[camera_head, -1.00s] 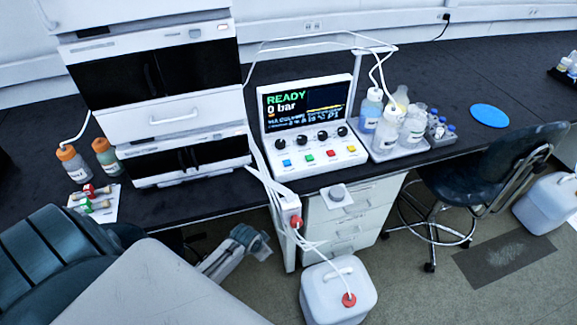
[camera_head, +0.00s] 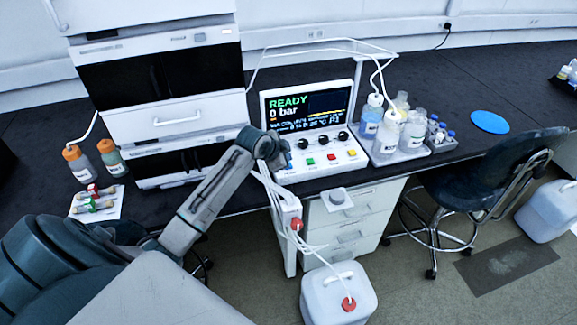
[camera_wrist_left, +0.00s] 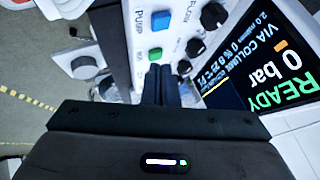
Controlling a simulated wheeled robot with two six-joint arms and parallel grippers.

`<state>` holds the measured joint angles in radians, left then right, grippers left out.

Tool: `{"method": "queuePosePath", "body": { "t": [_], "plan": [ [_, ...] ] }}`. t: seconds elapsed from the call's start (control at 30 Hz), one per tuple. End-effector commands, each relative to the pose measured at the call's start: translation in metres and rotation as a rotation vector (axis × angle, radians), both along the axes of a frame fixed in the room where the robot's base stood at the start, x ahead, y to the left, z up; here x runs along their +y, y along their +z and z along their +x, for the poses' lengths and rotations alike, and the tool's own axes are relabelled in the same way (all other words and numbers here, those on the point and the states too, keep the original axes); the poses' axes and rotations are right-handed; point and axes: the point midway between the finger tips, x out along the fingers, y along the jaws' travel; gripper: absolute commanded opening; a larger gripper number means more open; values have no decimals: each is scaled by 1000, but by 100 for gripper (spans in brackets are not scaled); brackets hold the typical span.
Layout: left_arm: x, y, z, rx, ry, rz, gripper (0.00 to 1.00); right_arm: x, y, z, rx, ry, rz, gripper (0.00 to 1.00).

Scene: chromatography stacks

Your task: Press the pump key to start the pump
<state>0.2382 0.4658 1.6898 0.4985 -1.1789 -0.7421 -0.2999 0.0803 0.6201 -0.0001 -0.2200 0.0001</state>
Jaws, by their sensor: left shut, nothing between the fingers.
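The pump key is the blue key (camera_wrist_left: 161,20) marked PUMP on the sloped front of the white control panel (camera_head: 343,166). In the head view my left gripper (camera_head: 279,151) is over the panel's left end and covers most of that key's area. In the left wrist view the shut, empty fingers (camera_wrist_left: 160,72) point at the panel, with their tips appearing just short of the green key (camera_wrist_left: 155,53) and the blue key beyond it. I cannot tell the gap to the surface. The panel's screen (camera_head: 306,106) reads READY and 0 bar. My right gripper is out of view.
Black knobs (camera_wrist_left: 195,46) sit between the keys and the screen. Red (camera_head: 331,157) and yellow keys are further right. The instrument stack (camera_head: 160,90) stands left of the panel, and a bottle tray (camera_head: 395,157) stands right. White tubes (camera_head: 275,190) hang below the panel's left end.

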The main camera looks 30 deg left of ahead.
Motion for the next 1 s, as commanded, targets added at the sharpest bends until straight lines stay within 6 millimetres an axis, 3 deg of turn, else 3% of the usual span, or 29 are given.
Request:
{"method": "queuePosePath", "body": {
  "t": [0.1,0.3,0.73,1.0],
  "plan": [
    [14,26,21,-41,-29,24,0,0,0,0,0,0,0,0],
    [24,43,34,-67,-52,41,0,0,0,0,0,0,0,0],
    [24,41,34,-67,-53,41,0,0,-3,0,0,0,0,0],
    [23,19,34,-67,-53,41,0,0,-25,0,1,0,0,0]
  ]
}}
